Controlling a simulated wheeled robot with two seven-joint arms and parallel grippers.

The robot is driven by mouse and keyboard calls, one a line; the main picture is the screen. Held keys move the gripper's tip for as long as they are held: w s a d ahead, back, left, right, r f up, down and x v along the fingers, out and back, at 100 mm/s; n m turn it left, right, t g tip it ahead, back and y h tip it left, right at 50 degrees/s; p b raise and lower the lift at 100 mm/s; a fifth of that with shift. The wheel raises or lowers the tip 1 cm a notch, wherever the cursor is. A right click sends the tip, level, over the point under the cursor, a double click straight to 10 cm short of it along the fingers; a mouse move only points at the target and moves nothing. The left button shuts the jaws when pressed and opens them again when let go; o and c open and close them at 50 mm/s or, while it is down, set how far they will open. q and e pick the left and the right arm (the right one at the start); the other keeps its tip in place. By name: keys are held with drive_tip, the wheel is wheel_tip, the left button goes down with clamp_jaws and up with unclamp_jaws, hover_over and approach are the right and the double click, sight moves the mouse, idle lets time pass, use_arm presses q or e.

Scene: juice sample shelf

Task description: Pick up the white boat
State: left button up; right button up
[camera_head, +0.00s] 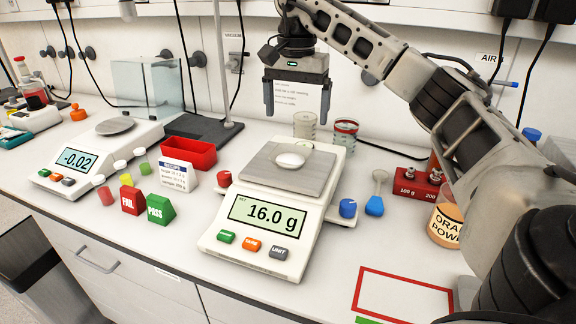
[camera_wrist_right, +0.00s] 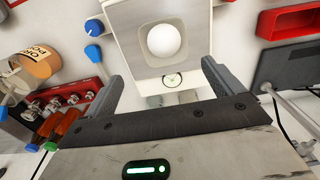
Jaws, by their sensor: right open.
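The white boat (camera_head: 290,160) is a small, rounded white dish on the grey pan (camera_head: 262,172) of the middle scale (camera_head: 225,243). The scale's display reads 16.0 g. The boat also shows in the right wrist view (camera_wrist_right: 163,40) as a white round shape, ahead of the fingers. My right gripper (camera_head: 297,100) is open and empty, fingers pointing down, above and behind the boat and apart from it. Its two fingers (camera_wrist_right: 164,84) stand wide apart in the wrist view. My left gripper is not in view.
A red tray (camera_head: 190,153) and a recipe card (camera_head: 178,176) stand left of the scale. A blue scoop (camera_head: 375,205), a red weight block (camera_head: 416,188) and an orange powder jar (camera_head: 444,225) are to the right. Clear cups (camera_head: 304,125) stand behind.

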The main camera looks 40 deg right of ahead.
sight(291, 161)
wheel_tip(291, 161, down, 4)
drive_tip(key=shift+w+a+f+p, duration=0.1)
drive_tip(key=shift+a+f+p, duration=0.05)
drive_tip(key=shift+f, duration=0.8)
drive_tip(key=shift+w+a+f+p, duration=0.1)
drive_tip(key=shift+a+f+p, duration=0.1)
drive_tip(key=shift+f, duration=0.75)
drive_tip(key=shift+w+a+f+p, duration=0.1)
drive_tip(key=shift+a+f+p, duration=0.05)
drive_tip(key=shift+f, duration=0.8)
drive_tip(key=c, duration=0.9)
drive_tip(key=shift+r, duration=0.15)
drive_tip(key=shift+c, duration=0.6)
